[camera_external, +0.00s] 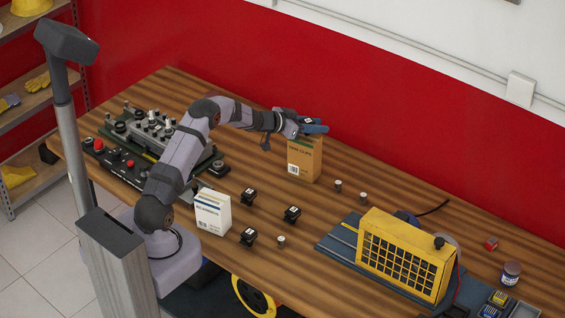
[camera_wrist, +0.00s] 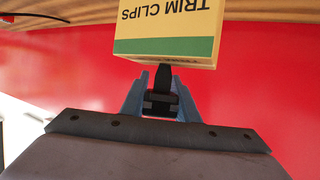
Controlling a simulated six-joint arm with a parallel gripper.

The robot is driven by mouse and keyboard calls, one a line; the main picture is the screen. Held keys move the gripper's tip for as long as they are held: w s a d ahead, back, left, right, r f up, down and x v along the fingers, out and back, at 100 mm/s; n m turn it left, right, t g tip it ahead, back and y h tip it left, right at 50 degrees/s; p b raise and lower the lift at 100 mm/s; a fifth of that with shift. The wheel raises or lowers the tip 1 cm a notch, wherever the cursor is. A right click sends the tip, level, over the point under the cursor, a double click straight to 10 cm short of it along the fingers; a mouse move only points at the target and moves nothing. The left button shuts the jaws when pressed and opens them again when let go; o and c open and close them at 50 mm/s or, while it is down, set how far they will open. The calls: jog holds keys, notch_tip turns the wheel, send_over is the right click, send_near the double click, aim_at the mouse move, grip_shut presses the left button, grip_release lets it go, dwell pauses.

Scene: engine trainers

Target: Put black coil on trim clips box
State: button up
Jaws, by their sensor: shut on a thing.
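The trim clips box (camera_external: 303,158) is a tan upright carton with a green band, standing on the table. In the wrist view the box (camera_wrist: 165,45) appears upside down, just beyond the fingers. My gripper (camera_external: 314,127) is at the height of the box's top, in front of the red wall. In the wrist view my gripper (camera_wrist: 162,97) is shut on a black coil (camera_wrist: 161,78), held between its blue fingers. The coil's tip overlaps the box's edge in that view; I cannot tell whether they touch. More black coils (camera_external: 291,214) stand on the table.
A white box (camera_external: 212,211) stands near my base. Small metal cylinders (camera_external: 338,185) stand to the right of the trim clips box. A yellow grilled unit (camera_external: 405,255) is at right, a control trainer (camera_external: 150,133) at left.

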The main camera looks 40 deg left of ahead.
jog(key=o, duration=1.1)
jog(key=shift+o, duration=0.2)
jog(key=shift+s+r, duration=0.1)
jog(key=b+v, duration=0.2)
jog(key=v, duration=1)
jog(key=shift+b, duration=0.35)
jog(key=shift+r, duration=0.15)
